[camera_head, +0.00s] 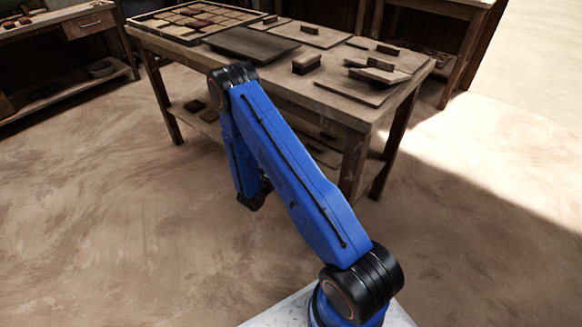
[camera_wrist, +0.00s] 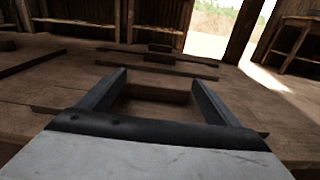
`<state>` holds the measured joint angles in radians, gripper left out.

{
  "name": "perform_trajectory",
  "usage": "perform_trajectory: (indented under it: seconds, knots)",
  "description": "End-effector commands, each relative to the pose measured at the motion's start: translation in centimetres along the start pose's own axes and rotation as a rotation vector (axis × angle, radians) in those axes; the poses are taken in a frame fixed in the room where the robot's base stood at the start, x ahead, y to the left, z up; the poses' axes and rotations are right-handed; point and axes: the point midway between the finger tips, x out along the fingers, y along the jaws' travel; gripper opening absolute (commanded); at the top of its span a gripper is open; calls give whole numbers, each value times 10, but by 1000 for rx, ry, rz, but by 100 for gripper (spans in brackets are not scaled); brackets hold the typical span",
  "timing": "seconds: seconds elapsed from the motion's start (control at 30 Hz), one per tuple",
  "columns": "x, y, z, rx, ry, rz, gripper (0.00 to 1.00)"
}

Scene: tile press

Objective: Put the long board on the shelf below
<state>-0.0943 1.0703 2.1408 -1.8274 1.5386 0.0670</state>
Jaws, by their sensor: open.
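The wooden table (camera_head: 345,104) stands ahead with a low shelf (camera_head: 183,113) under its top. A dark, flat board (camera_head: 250,43) lies on the tabletop; several lighter boards with raised handle blocks lie to its right. I cannot tell for certain which is the long board. In the wrist view, a long thin board (camera_wrist: 190,69) with a block on it lies across a wooden surface beyond my gripper (camera_wrist: 158,77). My gripper is open, its two fingers apart, with no board held.
A tray of tiles (camera_head: 190,20) sits at the table's back left. A small brush-like block (camera_head: 306,63) stands near the front edge. A bench with a drawer (camera_head: 90,25) is at the left. The floor in front is clear.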

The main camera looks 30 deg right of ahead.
Motion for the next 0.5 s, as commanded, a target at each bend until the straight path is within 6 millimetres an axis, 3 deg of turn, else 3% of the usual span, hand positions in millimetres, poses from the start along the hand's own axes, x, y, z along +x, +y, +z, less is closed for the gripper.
perform_trajectory:
  seconds: [0.17,0.5]
  knots:
    - [-6,1,3,-1,0,2,85]
    - [-60,1,3,-1,0,5,85]
